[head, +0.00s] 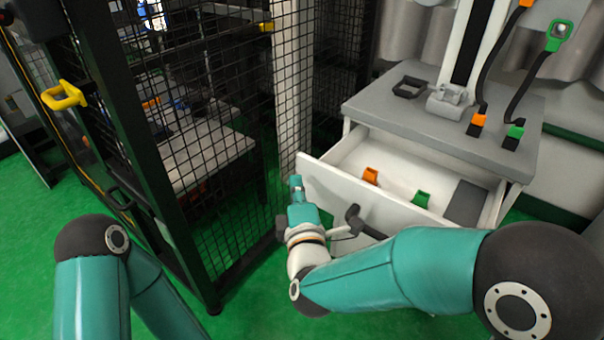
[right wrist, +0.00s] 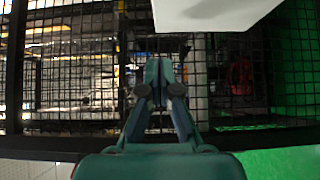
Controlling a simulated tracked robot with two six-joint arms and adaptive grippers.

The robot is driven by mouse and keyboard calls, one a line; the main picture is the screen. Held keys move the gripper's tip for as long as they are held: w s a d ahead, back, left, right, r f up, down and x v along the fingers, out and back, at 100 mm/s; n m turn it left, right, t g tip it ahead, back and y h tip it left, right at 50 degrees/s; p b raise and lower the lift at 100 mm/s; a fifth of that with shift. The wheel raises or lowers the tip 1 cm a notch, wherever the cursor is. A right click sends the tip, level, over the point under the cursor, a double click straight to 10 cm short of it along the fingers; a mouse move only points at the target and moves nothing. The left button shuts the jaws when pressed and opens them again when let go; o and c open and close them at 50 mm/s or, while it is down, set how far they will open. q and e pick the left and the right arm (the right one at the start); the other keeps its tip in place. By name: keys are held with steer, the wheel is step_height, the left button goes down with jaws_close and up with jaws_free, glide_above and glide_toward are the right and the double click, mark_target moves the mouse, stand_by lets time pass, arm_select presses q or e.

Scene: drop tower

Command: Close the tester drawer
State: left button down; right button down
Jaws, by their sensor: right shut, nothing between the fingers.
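The tester drawer (head: 331,165) is pulled open under the grey tester top (head: 385,108). Its white front panel faces me, with a dark handle (head: 353,217) partly behind my right arm. In it lie an orange piece (head: 371,176), a green piece (head: 421,198) and a dark grey block (head: 466,203). My right gripper (head: 296,183) is shut and empty at the left end of the drawer front; I cannot tell whether it touches. In the right wrist view the gripper's fingers (right wrist: 158,75) are together, with a white panel (right wrist: 215,12) above them. My left gripper is out of view.
A black mesh fence (head: 215,130) with a yellow handle (head: 66,96) stands close left of the drawer and my right gripper. Orange (head: 477,122) and green (head: 514,134) cable plugs stand on the tester top. Green floor is free in front.

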mark_target(305, 160)
steer(key=w, duration=0.2)
steer(key=w+d+b, duration=0.1)
steer(key=w, duration=0.1)
steer(key=shift+d+f, duration=0.1)
steer(key=shift+d, duration=0.1)
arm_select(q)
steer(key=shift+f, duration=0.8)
arm_select(e)
steer(key=shift+w+d, duration=0.3)
steer(key=shift+w, duration=0.15)
